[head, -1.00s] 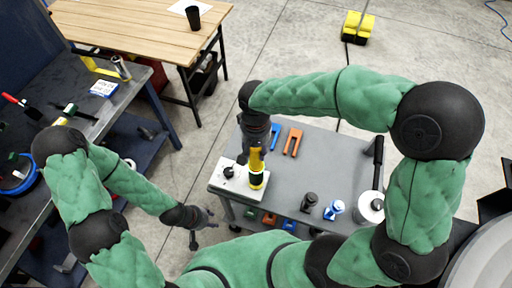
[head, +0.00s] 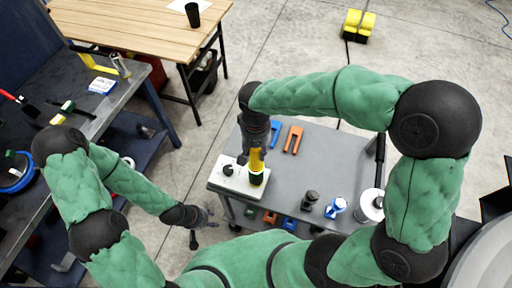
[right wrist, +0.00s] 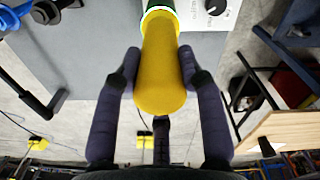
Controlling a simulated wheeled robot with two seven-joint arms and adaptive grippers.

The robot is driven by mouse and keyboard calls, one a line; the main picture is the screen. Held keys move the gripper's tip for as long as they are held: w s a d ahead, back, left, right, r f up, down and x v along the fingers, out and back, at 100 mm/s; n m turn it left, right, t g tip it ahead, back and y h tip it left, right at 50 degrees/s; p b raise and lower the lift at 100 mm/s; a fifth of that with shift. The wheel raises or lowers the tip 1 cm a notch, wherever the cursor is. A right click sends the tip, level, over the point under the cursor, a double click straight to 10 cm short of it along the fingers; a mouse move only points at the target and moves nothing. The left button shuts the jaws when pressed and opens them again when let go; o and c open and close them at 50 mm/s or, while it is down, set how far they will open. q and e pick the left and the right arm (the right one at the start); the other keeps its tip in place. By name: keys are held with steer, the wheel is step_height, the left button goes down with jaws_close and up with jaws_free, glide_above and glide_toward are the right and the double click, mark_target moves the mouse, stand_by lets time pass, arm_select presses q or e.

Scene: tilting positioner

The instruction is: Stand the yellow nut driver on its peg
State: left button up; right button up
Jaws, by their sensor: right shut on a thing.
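The yellow nut driver (head: 256,160) stands about upright over the white plate (head: 232,193) on the grey cart. My right gripper (head: 257,148) is shut on its yellow handle from above. In the right wrist view the handle (right wrist: 160,75) lies between the fingers of the gripper (right wrist: 159,65), with a green and white ring at its far end. The driver's black lower end is at the plate; I cannot tell whether it touches. The peg is not visible. My left gripper (head: 202,226) is empty, its fingers apart, left of the cart.
A black knob (head: 228,170) sits on the plate, left of the driver. Blue (head: 276,133) and orange (head: 292,138) forked pieces lie behind. A black fitting (head: 311,198), a blue-and-white one (head: 337,205) and a roll (head: 371,205) stand to the right. The cart's middle is clear.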

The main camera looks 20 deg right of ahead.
steer(key=shift+f, duration=0.35)
steer(key=shift+b, duration=0.3)
steer(key=o, duration=1.3)
steer(key=shift+o, duration=0.5)
steer(key=shift+f, duration=0.1)
steer(key=o, duration=0.4)
steer(key=shift+o, duration=0.2)
